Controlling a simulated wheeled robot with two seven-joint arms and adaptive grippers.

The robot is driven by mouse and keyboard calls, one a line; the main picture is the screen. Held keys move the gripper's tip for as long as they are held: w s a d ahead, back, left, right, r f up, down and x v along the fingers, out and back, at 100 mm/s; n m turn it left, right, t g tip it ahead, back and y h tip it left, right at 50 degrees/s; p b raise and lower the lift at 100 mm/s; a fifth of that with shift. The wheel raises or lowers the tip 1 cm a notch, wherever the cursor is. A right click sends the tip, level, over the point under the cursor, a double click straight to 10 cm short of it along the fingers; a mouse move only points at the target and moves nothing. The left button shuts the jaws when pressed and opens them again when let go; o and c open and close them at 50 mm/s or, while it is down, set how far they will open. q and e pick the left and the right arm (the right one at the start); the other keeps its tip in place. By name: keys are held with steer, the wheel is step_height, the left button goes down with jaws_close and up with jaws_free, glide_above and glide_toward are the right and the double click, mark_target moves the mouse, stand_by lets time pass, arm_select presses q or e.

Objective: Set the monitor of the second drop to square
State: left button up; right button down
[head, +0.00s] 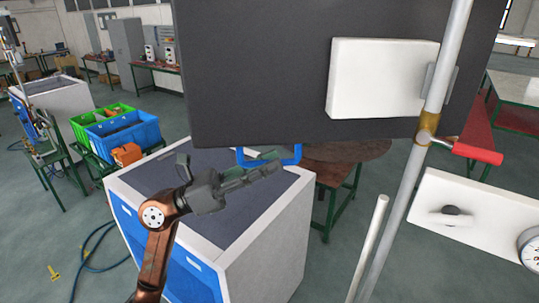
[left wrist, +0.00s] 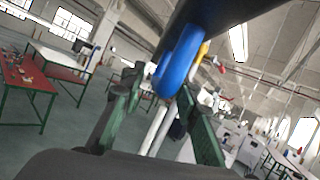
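The monitor (head: 260,80) is a large dark panel in the upper middle of the head view. A white box (head: 380,78) is on its face, beside a pole. A blue U-shaped handle (head: 298,155) hangs from the panel's lower edge. My left gripper (head: 262,166) is right by this handle, overlapping it in the head view. In the left wrist view the handle (left wrist: 180,62) appears ahead, between the spread fingers (left wrist: 160,108). The fingers look open; I cannot tell whether they touch the handle. My right gripper is not in view.
A grey pole (head: 400,190) with a brass collar and a red lever (head: 478,154) stands to the right. A white-and-blue cabinet (head: 265,245) stands below my left arm.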

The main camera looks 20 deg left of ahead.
arm_select(q)
steer(key=shift+w+d+r, duration=0.15)
steer(key=shift+w+d, duration=0.05)
steer(key=shift+d, duration=0.05)
steer(key=shift+c, duration=0.3)
jaws_close()
stand_by(0.4)
